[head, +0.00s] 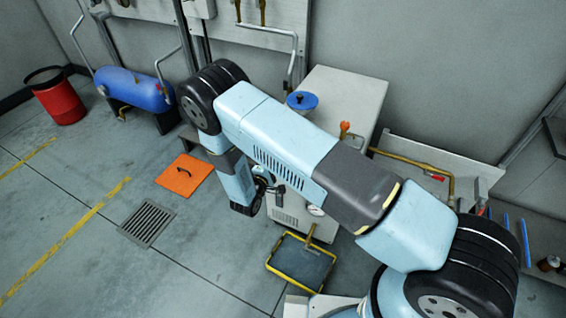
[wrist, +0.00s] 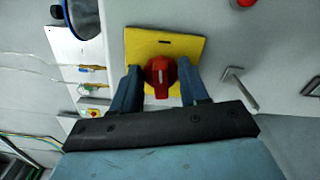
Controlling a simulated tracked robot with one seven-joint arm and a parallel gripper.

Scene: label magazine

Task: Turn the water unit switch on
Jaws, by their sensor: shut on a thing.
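The water unit is a pale grey cabinet (head: 350,90) in the head view, partly hidden behind my arm. In the wrist view its switch is a red rotary knob (wrist: 160,85) on a yellow plate (wrist: 193,48) with a dark mark above the knob. My gripper (wrist: 160,78) is shut on the knob, with one dark blue finger on each side of it. The knob's grip looks roughly upright in the wrist view. In the head view my arm hides the switch, and my gripper is mostly hidden near the cabinet's front.
A grey lever handle (wrist: 238,88) sits right of the plate. A blue handwheel (head: 302,101) and an orange valve handle (head: 345,127) are on or beside the cabinet top. A yellow-rimmed tray (head: 300,264) lies on the floor before it.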

